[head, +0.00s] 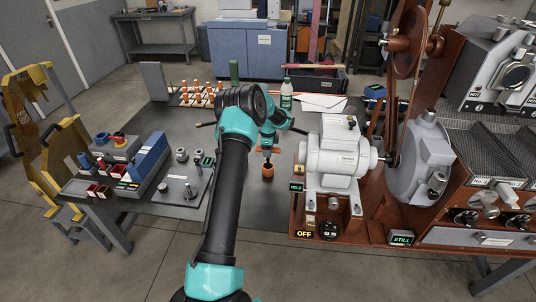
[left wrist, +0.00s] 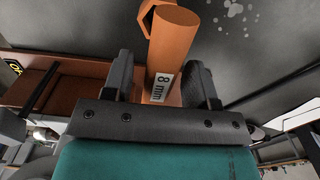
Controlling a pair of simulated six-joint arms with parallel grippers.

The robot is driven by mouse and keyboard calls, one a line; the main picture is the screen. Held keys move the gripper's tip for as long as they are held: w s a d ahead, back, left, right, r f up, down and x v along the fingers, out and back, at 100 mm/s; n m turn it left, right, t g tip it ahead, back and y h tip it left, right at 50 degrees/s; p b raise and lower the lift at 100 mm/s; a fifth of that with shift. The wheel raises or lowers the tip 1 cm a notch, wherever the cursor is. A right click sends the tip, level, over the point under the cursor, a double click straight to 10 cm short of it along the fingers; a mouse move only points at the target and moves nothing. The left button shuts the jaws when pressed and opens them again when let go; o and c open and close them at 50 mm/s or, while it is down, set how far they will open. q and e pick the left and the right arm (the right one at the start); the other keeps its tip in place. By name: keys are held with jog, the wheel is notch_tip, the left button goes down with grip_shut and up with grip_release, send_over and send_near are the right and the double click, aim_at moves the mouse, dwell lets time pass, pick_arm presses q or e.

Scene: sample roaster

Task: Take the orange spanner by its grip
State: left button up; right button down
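The orange spanner (left wrist: 174,42) shows large in the left wrist view, with a white "8 mm" label on its thick grip. My left gripper (left wrist: 160,68) has one dark finger on each side of the grip. A gap shows on the left side; the right finger is very close, and I cannot tell whether it touches. The gripper looks open around the grip. In the head view my left gripper (head: 267,152) reaches down over the dark table, with an orange part of the spanner (head: 267,171) below it. My arm hides some of the table. My right gripper is not in view.
A grey motor on a brown roaster base (head: 340,158) stands close on the right. A green-capped bottle (head: 286,95) and a white sheet (head: 322,103) are behind. Orange pegs (head: 197,91) stand at the back left. A grey plate with metal parts (head: 180,188) lies left of my arm.

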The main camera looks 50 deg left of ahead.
pick_arm(q)
grip_shut()
dwell(0.5)
notch_tip(320, 180, up, 11)
jog(key=shift+f, duration=0.2)
dwell(0.3)
dwell(0.4)
